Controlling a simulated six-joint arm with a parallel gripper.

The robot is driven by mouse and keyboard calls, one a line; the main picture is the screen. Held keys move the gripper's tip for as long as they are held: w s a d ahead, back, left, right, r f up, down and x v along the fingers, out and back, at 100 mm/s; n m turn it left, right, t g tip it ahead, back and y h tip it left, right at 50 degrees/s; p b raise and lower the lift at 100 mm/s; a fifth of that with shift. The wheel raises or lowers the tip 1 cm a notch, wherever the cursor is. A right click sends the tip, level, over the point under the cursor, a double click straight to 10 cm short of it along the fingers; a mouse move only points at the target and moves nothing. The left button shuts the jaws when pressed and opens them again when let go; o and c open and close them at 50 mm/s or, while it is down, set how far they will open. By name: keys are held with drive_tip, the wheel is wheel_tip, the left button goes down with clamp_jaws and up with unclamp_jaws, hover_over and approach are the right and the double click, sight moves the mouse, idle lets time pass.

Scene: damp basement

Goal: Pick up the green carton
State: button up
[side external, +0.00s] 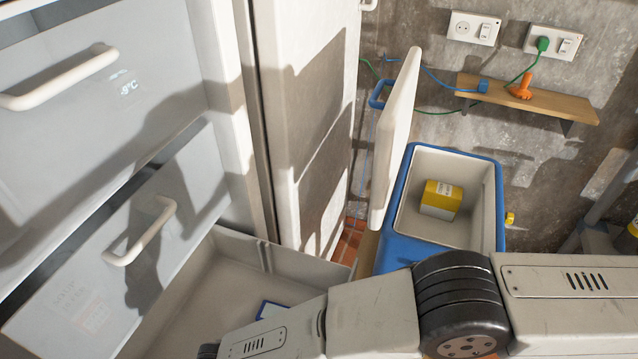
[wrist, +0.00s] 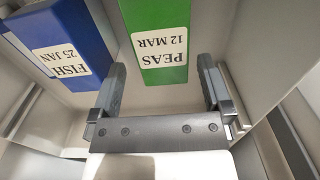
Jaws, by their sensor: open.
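The green carton (wrist: 158,40) lies in a pale drawer in the wrist view, its white label reading PEAS 12 MAR upside down. My gripper (wrist: 162,66) is open, with one finger to each side of the carton's near end and a gap on both sides. The fingers hold nothing; I cannot tell how far above the carton they are. In the side view the green carton does not show, and my arm covers the near part of the open drawer (side external: 215,270).
A blue carton (wrist: 62,40) labelled FISH 25 JAN lies left of the green one. The drawer walls stand close around. Right of the freezer, a blue cool box (side external: 403,185) with its lid (side external: 396,135) raised holds a yellow carton (side external: 441,199). A closed drawer (side external: 110,240) is above.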

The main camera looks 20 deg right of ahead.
drive_tip(key=shift+f, duration=0.15)
drive_tip(key=shift+a+f, duration=0.1)
drive_tip(key=shift+f, duration=2.4)
clamp_jaws()
drive_tip(key=shift+r, duration=0.2)
drive_tip(key=shift+r, duration=4.85)
